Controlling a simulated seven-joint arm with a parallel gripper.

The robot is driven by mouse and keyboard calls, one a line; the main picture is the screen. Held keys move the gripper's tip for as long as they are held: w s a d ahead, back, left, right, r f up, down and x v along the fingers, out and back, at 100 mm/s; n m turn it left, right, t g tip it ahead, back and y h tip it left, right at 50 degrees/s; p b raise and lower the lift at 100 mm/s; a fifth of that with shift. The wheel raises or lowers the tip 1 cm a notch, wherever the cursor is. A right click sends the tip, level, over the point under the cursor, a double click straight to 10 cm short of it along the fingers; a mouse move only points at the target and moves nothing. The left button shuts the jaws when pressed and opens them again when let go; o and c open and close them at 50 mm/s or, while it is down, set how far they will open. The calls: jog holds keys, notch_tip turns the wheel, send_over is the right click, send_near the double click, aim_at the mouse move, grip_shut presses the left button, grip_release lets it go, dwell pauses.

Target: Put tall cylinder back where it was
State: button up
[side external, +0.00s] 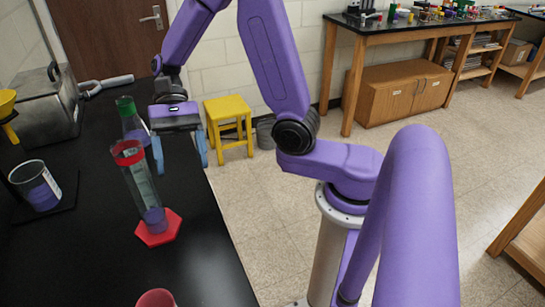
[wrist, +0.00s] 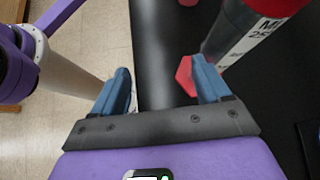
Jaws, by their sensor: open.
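The tall cylinder (side external: 139,184) is a clear graduated cylinder with a red rim, purple liquid low inside and a red hexagonal base. It stands on the black bench in the side external view. In the wrist view its red rim and printed wall (wrist: 243,38) are at the upper right, with the base partly hidden behind a finger. My gripper (side external: 180,164) is open and empty, beyond and to the right of the cylinder's top in the side external view. In the wrist view my gripper (wrist: 160,72) has the cylinder outside its right finger, not between the fingers.
A green-topped flask (side external: 128,110) with purple liquid stands just behind the cylinder. A beaker of purple liquid (side external: 40,190) stands at the left on a dark plate. A red-rimmed vessel (side external: 155,298) is at the near edge. A metal box (side external: 42,110) stands at the back left.

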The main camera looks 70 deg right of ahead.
jog(key=s+d+n+t+h, duration=0.3)
jog(key=s+n, duration=0.5)
jog(key=n, duration=0.2)
jog(key=s+d+f+n+t+h, duration=0.1)
jog(key=s+d+n+t+h, duration=0.2)
jog(key=s+n, duration=0.5)
jog(key=d+n+h, duration=0.1)
jog(key=n, duration=0.2)
jog(key=shift+s+d+t+h, duration=0.15)
jog(key=shift+t+h, duration=0.15)
jog(key=shift+t, duration=0.1)
